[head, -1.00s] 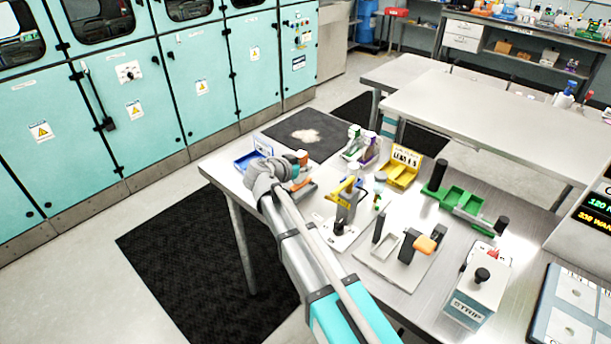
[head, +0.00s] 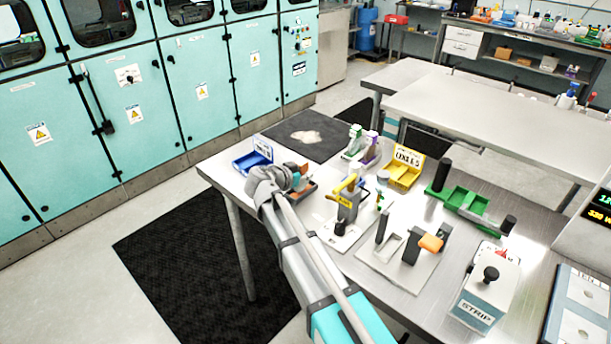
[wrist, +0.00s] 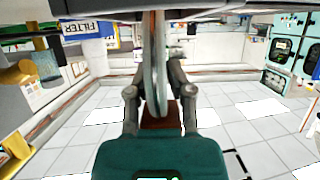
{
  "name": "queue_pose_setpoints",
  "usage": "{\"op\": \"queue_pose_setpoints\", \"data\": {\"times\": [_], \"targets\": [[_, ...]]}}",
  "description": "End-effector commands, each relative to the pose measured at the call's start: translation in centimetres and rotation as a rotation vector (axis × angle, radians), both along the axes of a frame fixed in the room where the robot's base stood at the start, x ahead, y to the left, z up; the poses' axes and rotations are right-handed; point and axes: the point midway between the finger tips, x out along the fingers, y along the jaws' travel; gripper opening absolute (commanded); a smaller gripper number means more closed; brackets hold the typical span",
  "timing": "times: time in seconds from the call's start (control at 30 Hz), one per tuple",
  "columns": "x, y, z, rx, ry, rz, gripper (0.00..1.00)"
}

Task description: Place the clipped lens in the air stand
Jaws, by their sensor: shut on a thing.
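My gripper (head: 295,180) is at the left end of the steel table, left of a grey stand with a yellow top. In the wrist view its two grey fingers (wrist: 158,95) are closed on a thin grey disc seen edge-on, the clipped lens (wrist: 155,60), with a brown piece behind it. The lens is hard to make out in the head view. The held lens is apart from that stand.
A blue bin (head: 249,164) and a labelled yellow bin (head: 403,176) stand at the back.

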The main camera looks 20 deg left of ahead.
Motion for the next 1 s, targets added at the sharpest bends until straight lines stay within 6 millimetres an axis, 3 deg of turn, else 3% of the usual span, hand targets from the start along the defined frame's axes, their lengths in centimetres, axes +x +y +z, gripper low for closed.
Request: {"op": "queue_pose_setpoints", "data": {"times": [0.2,0.23,0.43,1.0], "targets": [[0.01,-0.03,-0.39,0.000,0.000,0.000,0.00],[0.01,-0.02,-0.38,0.000,0.000,0.000,0.28],[0.02,-0.03,-0.28,0.000,0.000,0.000,0.64],[-0.01,-0.03,0.19,0.000,0.000,0.000,0.64]]}}
